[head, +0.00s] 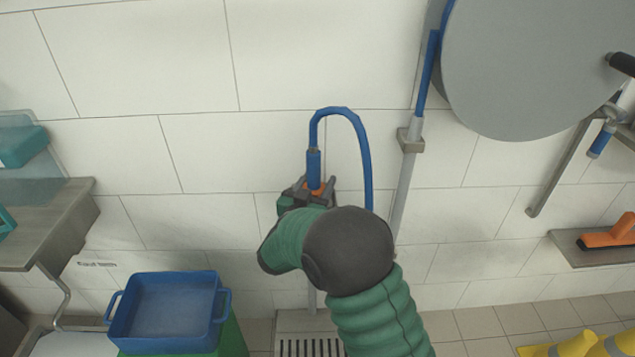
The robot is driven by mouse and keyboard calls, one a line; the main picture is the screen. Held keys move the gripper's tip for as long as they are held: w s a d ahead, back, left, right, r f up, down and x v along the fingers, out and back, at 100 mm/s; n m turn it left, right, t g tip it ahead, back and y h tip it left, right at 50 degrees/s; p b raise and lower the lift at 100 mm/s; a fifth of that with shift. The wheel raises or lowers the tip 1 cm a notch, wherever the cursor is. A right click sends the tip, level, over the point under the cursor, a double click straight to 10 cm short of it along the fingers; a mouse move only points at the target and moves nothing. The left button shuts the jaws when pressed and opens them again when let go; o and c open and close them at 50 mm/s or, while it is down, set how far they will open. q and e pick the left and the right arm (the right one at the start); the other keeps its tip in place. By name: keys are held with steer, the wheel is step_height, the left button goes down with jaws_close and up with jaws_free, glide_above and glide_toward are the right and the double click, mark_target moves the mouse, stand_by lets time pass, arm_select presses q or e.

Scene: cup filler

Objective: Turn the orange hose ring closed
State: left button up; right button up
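The orange hose ring (318,189) shows as a small orange patch below the blue nozzle end of the hose (314,170). The blue hose (357,138) loops up from there and down to the right along the tiled wall. My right gripper (314,189) is at the ring, with its dark fingers on both sides of it. Whether the fingers press on the ring is too small to tell. My green arm and dark wrist hide what lies below the ring. My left gripper is not in view.
A blue tub (165,312) stands on a green box at the lower left, near a metal shelf (50,225). A grey pipe (401,190) and a big grey disc (535,65) are to the right. A floor drain (308,347) lies below.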

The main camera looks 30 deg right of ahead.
stand_by(0.5)
steer(key=o, duration=1.4)
steer(key=shift+c, duration=0.2)
steer(key=p+v, duration=0.4)
steer(key=v, duration=1.3)
steer(key=shift+w, duration=0.1)
